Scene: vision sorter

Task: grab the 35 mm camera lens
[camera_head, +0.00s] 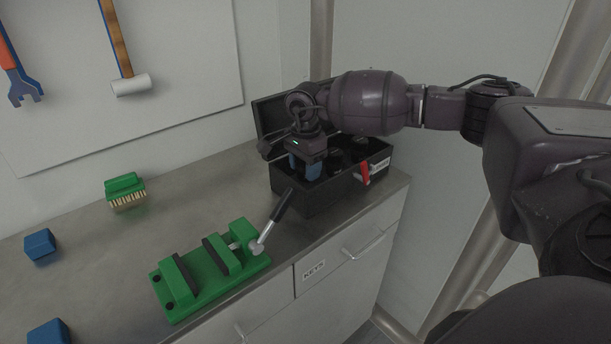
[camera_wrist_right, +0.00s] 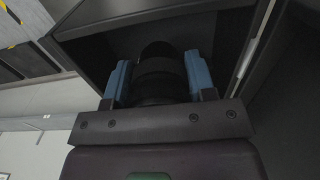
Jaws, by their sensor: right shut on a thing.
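My right gripper (camera_head: 304,168) reaches down into the open black case (camera_head: 318,194) at the back of the counter. In the right wrist view its blue fingers (camera_wrist_right: 159,82) stand on either side of a black, rounded cylindrical lens (camera_wrist_right: 158,62) and are shut on it. The lens is inside or just over the case, with the case walls around it; its size marking cannot be read. In the head view the gripper and case wall hide this lens. Other dark round items (camera_head: 338,160) show in the case to the right of the gripper. My left gripper is not in view.
A red latch (camera_head: 365,173) is on the case's front. A green vise (camera_head: 208,268) with a black-handled lever stands in front. A green brush (camera_head: 125,190) and blue blocks (camera_head: 40,244) lie to the left. A hammer (camera_head: 122,60) and wrench (camera_head: 22,85) hang on the wall board.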

